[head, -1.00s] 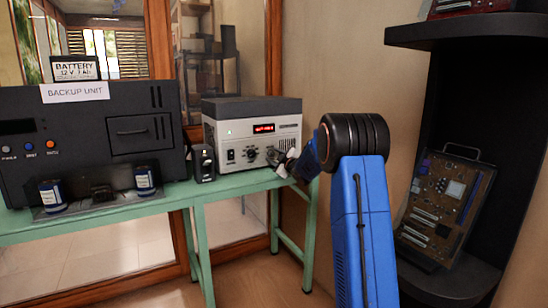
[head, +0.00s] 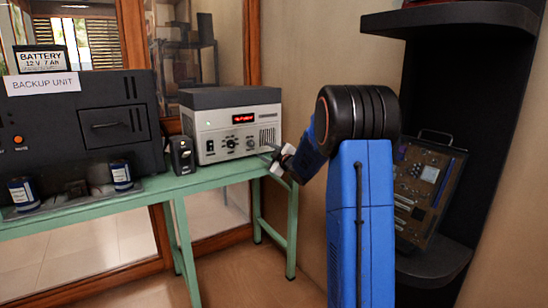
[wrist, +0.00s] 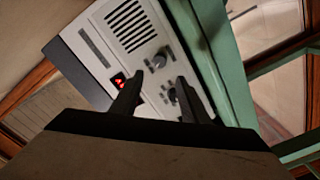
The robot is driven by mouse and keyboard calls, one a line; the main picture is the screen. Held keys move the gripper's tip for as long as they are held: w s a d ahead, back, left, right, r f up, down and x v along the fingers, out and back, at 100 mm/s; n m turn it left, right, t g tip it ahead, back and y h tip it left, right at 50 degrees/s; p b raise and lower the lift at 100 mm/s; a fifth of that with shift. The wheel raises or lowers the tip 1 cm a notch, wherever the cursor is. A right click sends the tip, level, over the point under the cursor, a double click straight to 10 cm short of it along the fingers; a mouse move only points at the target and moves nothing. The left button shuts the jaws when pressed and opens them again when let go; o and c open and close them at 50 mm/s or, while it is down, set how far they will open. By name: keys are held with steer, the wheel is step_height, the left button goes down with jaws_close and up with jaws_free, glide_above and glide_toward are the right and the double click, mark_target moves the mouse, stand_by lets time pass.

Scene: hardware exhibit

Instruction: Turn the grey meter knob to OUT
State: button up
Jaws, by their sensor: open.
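The meter (head: 215,118) is a white-fronted box with a dark grey top and a lit red display, standing on the green bench. In the wrist view, a grey knob (wrist: 161,57) sits on its front panel near the vent slots, and a darker knob (wrist: 172,95) sits farther along. The grey knob is small in the head view (head: 251,143); its pointer and markings are too small to read. My gripper (head: 276,160) is open and empty, just right of the meter's front. In the wrist view my fingers (wrist: 160,80) point at the panel, seemingly apart from both knobs.
A black backup unit (head: 60,105) with a battery (head: 45,58) on top stands left of the meter. A small black device (head: 181,155) stands between them on the green bench (head: 190,183). A black shelf (head: 450,20) with a circuit board (head: 425,190) is at right.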

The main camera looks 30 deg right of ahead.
steer(key=s, duration=0.6)
steer(key=shift+s, duration=0.2)
steer(key=shift+d, duration=0.1)
steer(key=s+a+r+m+g+h, duration=0.1)
steer(key=s+a+m+g+h, duration=0.15)
steer(key=s+a, duration=0.4)
steer(key=s+a+m+g+h, duration=0.2)
steer(key=s+a+m+g, duration=0.15)
steer(key=s, duration=0.55)
steer(key=s+a+f+m+g+y, duration=0.1)
steer(key=s+a+f, duration=0.3)
steer(key=s, duration=0.7)
steer(key=s+a+f+m+g+y, duration=0.1)
steer(key=s+a+f+m+g, duration=0.1)
steer(key=s+a, duration=0.5)
steer(key=s+a+f+m+g+y, duration=0.1)
steer(key=s+a+f+g, duration=0.3)
steer(key=s, duration=1.3)
step_height(320, 180, down, 2)
steer(key=shift+s+a+f+m+y, duration=0.25)
steer(key=shift+a+y, duration=0.2)
steer(key=shift+a, duration=0.65)
